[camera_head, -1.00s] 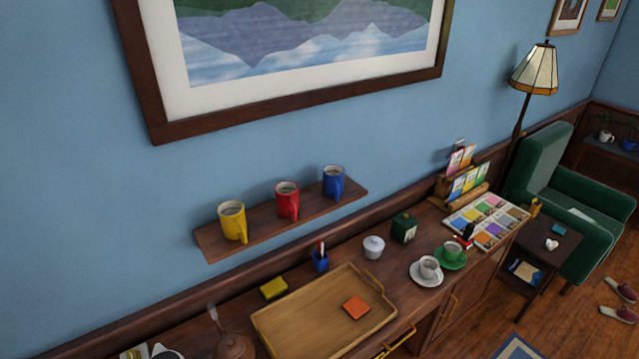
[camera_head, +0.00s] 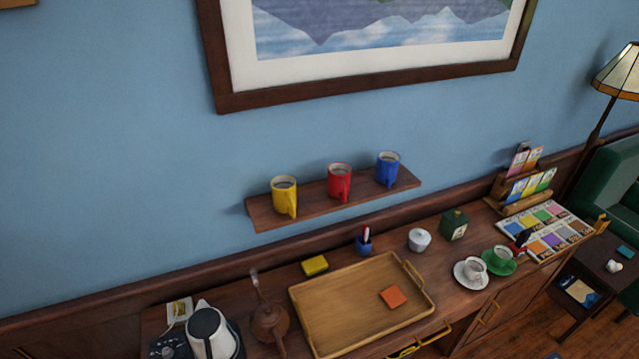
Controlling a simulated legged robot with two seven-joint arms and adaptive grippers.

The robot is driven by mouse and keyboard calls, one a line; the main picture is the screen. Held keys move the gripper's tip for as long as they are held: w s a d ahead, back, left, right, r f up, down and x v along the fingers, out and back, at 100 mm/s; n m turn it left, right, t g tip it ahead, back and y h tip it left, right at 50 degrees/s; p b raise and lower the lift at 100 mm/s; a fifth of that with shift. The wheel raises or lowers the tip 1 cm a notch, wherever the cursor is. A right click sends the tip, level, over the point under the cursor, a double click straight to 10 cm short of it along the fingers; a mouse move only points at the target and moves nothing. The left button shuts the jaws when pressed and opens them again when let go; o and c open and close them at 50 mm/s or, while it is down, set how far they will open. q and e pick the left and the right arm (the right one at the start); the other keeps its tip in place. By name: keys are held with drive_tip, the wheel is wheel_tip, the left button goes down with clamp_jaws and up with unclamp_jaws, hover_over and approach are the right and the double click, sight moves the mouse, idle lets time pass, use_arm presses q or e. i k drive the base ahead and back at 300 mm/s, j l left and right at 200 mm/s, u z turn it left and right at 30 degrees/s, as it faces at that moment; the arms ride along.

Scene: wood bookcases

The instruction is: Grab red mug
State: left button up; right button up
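The red mug (camera_head: 340,181) stands upright in the middle of a small wooden wall shelf (camera_head: 319,205). Its handle faces the front, and something dark fills its top. A yellow mug (camera_head: 284,196) stands to its left and a blue mug (camera_head: 388,169) to its right, each a little apart from it. Neither of my grippers shows in the head view.
A framed picture (camera_head: 365,77) hangs above.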

sight(341, 186)
drive_tip(key=i+l+z, duration=0.1)
drive_tip(key=l, duration=0.25)
drive_tip(key=l+z, duration=0.1)
drive_tip(key=l, duration=0.2)
drive_tip(key=i+l+z, duration=0.25)
drive_tip(key=l, duration=0.4)
drive_tip(key=i, duration=0.05)
